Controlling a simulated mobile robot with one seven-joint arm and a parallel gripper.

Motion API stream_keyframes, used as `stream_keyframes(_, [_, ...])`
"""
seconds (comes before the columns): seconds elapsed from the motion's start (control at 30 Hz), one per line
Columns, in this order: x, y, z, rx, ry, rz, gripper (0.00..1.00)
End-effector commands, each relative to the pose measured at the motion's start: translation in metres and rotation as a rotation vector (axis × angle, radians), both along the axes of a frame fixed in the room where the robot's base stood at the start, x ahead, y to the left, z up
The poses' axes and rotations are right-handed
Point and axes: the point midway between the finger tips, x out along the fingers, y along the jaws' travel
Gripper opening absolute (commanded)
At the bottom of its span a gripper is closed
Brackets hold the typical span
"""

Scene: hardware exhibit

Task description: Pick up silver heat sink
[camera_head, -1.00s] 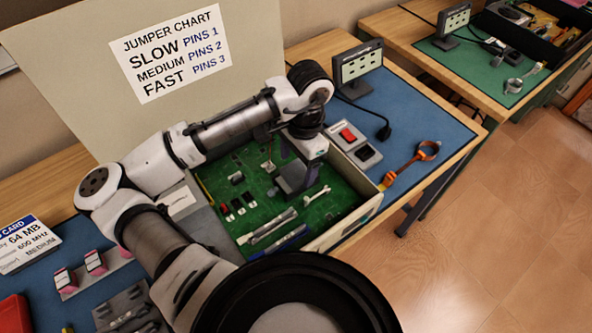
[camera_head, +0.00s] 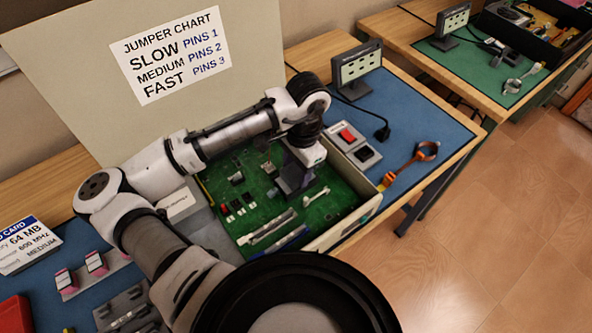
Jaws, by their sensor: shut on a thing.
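My gripper (camera_head: 291,185) is low over the green circuit board (camera_head: 262,212) inside the open beige case (camera_head: 335,236). Its dark jaws point down and are shut on the silver heat sink. The jaws and wrist hide the heat sink, so its shape and whether it touches the board cannot be made out. A small grey part (camera_head: 268,167) stands on the board just left of the jaws. Another small grey part (camera_head: 236,178) lies further left.
Several small dark chips (camera_head: 237,207) and silver bars (camera_head: 268,228) sit on the board. The case walls surround it, with the tall lid (camera_head: 60,75) behind. A switch box (camera_head: 355,142) stands close by on the right.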

Motion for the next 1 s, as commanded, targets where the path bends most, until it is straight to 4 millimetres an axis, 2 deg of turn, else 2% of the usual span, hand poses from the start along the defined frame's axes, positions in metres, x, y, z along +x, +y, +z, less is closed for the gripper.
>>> stream_keyframes(0.17, [0.001, 0.0, 0.008, 0.0, -0.002, 0.001, 0.34])
stream_keyframes(0.27, [0.001, 0.0, 0.021, 0.0, -0.004, 0.001, 0.34])
stream_keyframes(0.37, [0.001, 0.0, 0.042, 0.0, -0.005, -0.001, 0.34])
stream_keyframes(0.6, [0.001, 0.001, 0.116, 0.005, -0.007, -0.001, 0.34])
stream_keyframes(0.7, [0.001, 0.001, 0.142, 0.005, -0.007, 0.001, 0.34])
stream_keyframes(0.9, [0.001, 0.0, 0.179, 0.003, -0.004, 0.0, 0.34])
stream_keyframes(1.0, [0.001, 0.0, 0.19, 0.002, -0.003, 0.001, 0.34])
